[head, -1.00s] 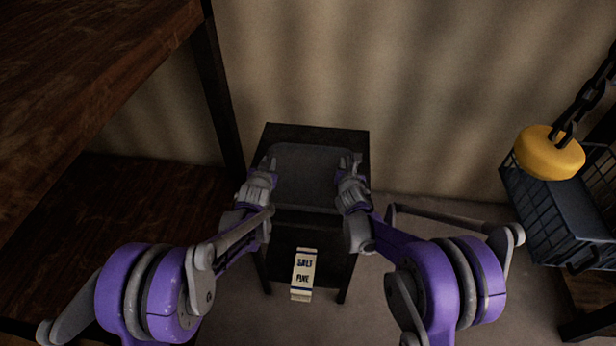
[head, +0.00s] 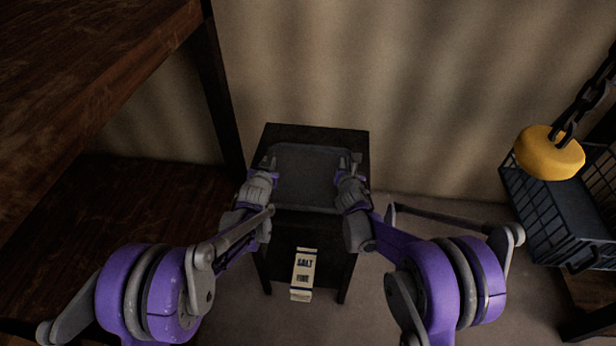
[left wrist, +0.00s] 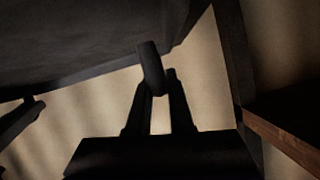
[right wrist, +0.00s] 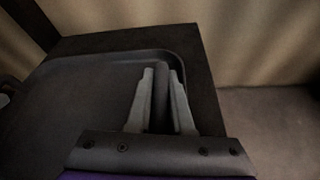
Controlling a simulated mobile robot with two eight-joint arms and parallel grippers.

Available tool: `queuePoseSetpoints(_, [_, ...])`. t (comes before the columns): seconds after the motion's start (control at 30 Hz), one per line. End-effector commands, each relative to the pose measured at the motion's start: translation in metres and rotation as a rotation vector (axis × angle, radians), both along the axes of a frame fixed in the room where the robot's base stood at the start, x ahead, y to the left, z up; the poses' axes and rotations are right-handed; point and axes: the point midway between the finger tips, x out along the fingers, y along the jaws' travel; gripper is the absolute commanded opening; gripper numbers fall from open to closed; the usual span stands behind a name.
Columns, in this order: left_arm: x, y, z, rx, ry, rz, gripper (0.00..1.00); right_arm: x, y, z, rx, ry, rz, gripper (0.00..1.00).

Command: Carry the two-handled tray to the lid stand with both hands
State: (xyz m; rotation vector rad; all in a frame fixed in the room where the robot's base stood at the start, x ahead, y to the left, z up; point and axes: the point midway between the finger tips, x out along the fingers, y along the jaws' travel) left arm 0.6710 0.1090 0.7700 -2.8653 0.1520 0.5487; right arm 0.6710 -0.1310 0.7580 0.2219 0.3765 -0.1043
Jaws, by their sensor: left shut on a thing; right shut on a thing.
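The dark grey two-handled tray (head: 308,178) is level between my two grippers, over the top of a small dark stand (head: 318,132). It also shows in the right wrist view (right wrist: 80,95), with the stand's top around it. My left gripper (head: 268,164) is shut on the tray's left handle; the left wrist view shows the fingers around the dark handle (left wrist: 151,68). My right gripper (head: 350,163) is shut on the right handle (right wrist: 161,95). I cannot tell whether the tray touches the stand's top.
A salt box (head: 303,274) stands low at the front of the stand. A dark wooden shelf (head: 80,70) with a post is at the left. At the right are a wire basket (head: 560,215) and a yellow weight (head: 549,153) on a chain. Open floor lies right of the stand.

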Motion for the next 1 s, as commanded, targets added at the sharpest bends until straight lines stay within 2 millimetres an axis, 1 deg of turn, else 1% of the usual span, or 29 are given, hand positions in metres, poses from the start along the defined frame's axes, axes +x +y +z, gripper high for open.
queuePoseSetpoints(0.33, [0.000,0.000,0.001,0.000,-0.001,0.000,0.00,0.000,0.000,0.001,0.000,-0.001,0.001,0.00])
queuePoseSetpoints(0.47, [0.000,0.000,0.007,0.000,-0.003,-0.001,0.00,0.000,0.000,0.007,0.000,-0.002,0.001,0.00])
queuePoseSetpoints(0.57, [0.000,0.000,0.016,0.000,-0.005,0.000,0.00,0.000,0.000,0.016,0.000,-0.005,0.001,0.00])
queuePoseSetpoints(0.83, [0.002,0.000,0.050,0.000,-0.014,0.000,0.00,0.002,0.000,0.050,0.000,-0.015,0.001,0.00])
queuePoseSetpoints(0.9, [0.002,0.000,0.057,0.000,-0.017,0.000,0.00,0.002,0.000,0.057,0.000,-0.017,0.000,0.00])
queuePoseSetpoints(1.0, [0.003,0.000,0.063,0.000,-0.018,0.000,0.00,0.003,0.000,0.063,0.000,-0.018,0.001,0.00])
